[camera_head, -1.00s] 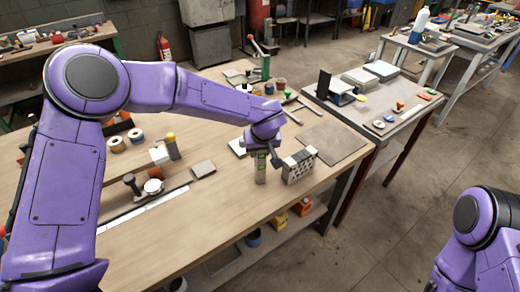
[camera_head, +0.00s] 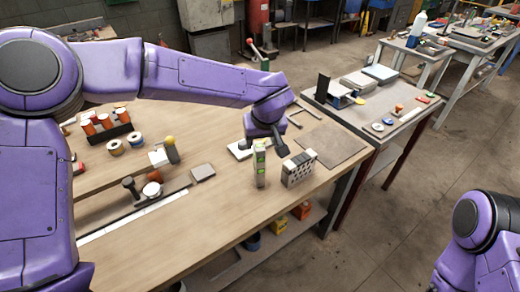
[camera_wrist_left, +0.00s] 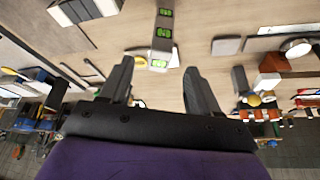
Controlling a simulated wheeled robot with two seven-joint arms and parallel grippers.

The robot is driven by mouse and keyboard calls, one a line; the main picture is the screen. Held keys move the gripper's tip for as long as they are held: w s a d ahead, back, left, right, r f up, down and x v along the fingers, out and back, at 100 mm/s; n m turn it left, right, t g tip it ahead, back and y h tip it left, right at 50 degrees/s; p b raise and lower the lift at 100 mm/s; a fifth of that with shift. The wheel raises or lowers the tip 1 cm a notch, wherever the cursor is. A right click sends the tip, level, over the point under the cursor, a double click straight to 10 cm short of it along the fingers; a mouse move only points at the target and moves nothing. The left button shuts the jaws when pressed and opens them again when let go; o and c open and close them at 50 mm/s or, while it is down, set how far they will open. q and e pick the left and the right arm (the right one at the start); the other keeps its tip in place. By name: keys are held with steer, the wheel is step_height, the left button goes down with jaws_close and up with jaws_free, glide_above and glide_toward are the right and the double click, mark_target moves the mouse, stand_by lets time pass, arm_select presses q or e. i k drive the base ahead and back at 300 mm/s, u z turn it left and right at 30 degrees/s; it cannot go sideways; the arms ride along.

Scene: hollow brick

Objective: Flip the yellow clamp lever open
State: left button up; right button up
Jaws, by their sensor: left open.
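A yellow ball-shaped knob (camera_head: 170,140) tops a small grey upright part beside a white block, left of centre on the wooden bench; I take it for the clamp lever. The knob also shows in the left wrist view (camera_wrist_left: 254,100), right of the fingers. My left gripper (camera_head: 264,146) is well to its right, over an upright level-like block with green windows (camera_head: 260,168). Its fingers (camera_wrist_left: 159,68) are apart with nothing held; the block shows beyond the gap between them. Whether they touch it is unclear. Only my right arm shows at the lower right; its gripper is outside the view.
A hollow brick (camera_head: 299,169) stands just right of the green-windowed block. A grey flat block (camera_head: 203,172), a white round piece (camera_head: 152,190) and tape rolls (camera_head: 116,147) lie to the left. The bench front is clear. A second table (camera_head: 380,110) stands right.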

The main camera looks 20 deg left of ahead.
mark_target(170, 141)
steer(key=u, duration=1.3)
